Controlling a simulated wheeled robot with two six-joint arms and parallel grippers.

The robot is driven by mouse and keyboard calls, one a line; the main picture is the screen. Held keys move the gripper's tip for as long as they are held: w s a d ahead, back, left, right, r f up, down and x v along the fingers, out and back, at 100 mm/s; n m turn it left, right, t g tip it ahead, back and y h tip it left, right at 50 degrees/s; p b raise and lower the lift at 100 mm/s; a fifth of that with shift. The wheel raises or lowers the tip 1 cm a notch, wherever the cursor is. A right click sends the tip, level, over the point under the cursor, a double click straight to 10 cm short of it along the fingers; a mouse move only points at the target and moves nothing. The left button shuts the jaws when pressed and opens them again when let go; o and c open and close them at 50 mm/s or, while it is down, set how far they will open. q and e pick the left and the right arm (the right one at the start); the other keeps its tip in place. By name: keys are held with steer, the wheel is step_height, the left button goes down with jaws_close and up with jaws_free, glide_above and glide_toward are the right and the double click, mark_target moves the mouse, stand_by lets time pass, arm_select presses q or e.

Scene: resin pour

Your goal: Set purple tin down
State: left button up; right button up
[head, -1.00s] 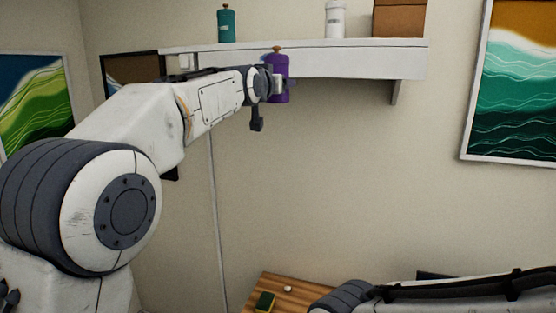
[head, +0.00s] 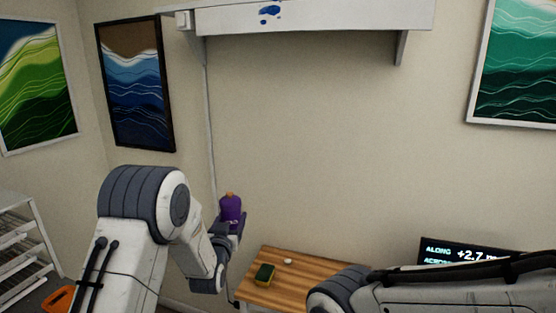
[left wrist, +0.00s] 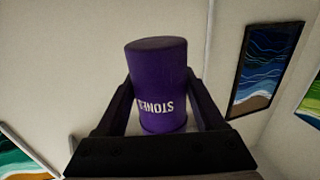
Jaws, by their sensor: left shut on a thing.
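The purple tin (head: 230,208) has an orange-brown cap in the head view. My left gripper (head: 231,224) is shut on it and holds it in the air, left of the wooden table (head: 292,291). In the left wrist view the tin (left wrist: 157,80) sits between both fingers of the gripper (left wrist: 160,112), with white lettering that appears upside down. No surface shows directly under the tin. My right arm enters at the lower right of the head view, and its gripper is out of the picture.
A dark green and yellow block (head: 264,273) and a small white item (head: 288,261) lie on the table. A display (head: 462,252) stands to the right. A wall shelf (head: 310,18) is above. A white rack (head: 22,250) and orange bin (head: 59,300) are at left.

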arm_select(q)
steer(key=s+a+f+y+b, duration=0.1)
steer(key=s+a+f+b, duration=0.2)
steer(key=s+f, duration=0.9)
steer(key=shift+s+a+n, duration=0.4)
steer(key=shift+s+a, duration=0.5)
steer(key=shift+a, duration=0.1)
